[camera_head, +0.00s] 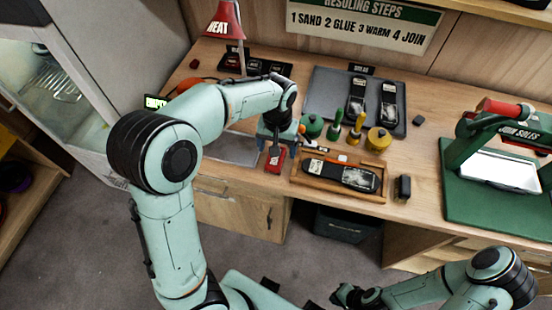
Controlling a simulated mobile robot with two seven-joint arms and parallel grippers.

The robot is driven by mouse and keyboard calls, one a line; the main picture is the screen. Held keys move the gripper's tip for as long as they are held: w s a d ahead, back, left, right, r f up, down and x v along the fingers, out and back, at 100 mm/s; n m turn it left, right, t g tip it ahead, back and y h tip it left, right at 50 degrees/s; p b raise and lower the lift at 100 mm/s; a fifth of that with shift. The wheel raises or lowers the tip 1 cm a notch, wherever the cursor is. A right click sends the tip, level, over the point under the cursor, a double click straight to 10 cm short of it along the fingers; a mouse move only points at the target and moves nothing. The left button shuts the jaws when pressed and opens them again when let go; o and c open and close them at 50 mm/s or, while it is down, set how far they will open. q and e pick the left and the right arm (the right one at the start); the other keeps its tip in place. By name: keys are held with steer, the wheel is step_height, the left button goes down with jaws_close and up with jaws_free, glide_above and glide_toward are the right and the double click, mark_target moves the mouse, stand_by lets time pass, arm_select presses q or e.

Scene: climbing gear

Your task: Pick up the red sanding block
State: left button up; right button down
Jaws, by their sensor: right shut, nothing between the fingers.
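The red sanding block (275,166) lies near the front edge of the wooden bench. Its top is partly hidden by my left gripper (274,150), which points down over it from the end of my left arm. I cannot tell whether the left fingers are open or shut, or touching the block. My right gripper (341,297) is low at the bottom of the view, in front of the bench and away from the block. It is shut and empty.
Right of the block, a wooden tray (377,197) holds a dark climbing-shoe-like item. Behind are green and yellow containers (377,139) and a dark mat (322,90) with two more dark items. A green press (485,130) stands at right. A red lamp (226,22) stands behind.

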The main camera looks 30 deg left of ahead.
mark_target(276, 160)
arm_select(q)
steer(key=f, duration=0.4)
steer(key=a+f, duration=0.1)
steer(key=f, duration=0.1)
steer(key=shift+w+f, duration=0.25)
steer(key=shift+f, duration=0.05)
steer(key=c, duration=1.1)
